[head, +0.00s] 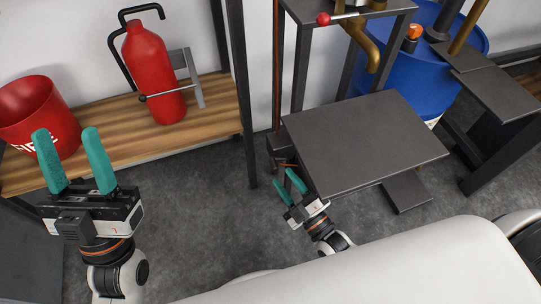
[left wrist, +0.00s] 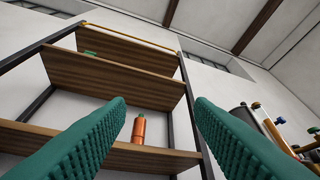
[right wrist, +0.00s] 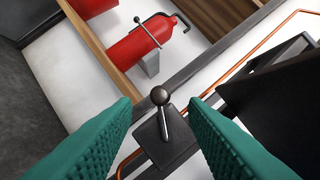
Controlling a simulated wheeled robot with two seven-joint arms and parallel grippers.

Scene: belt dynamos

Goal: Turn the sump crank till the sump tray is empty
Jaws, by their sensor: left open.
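A small lever with a grey ball knob (right wrist: 159,97) stands on a dark box (right wrist: 165,137) in the right wrist view; it may be the sump crank. In the head view the dark box (head: 281,146) is beside a flat grey plate (head: 365,145), and its lever cannot be made out. My right gripper (head: 284,179) is open, its fingers pointing at the box with the knob ahead between them, not gripped. My left gripper (head: 66,132) is open and empty, raised in front of the wooden shelf. I cannot tell which surface is the sump tray or what it holds.
A red bucket (head: 38,116) and a red fire extinguisher (head: 153,75) stand on the wooden shelf (head: 218,103). A blue drum (head: 420,65) is behind the grey plate. A red-knobbed lever (head: 323,19) and brass pipe (head: 362,42) are above. Floor between the arms is clear.

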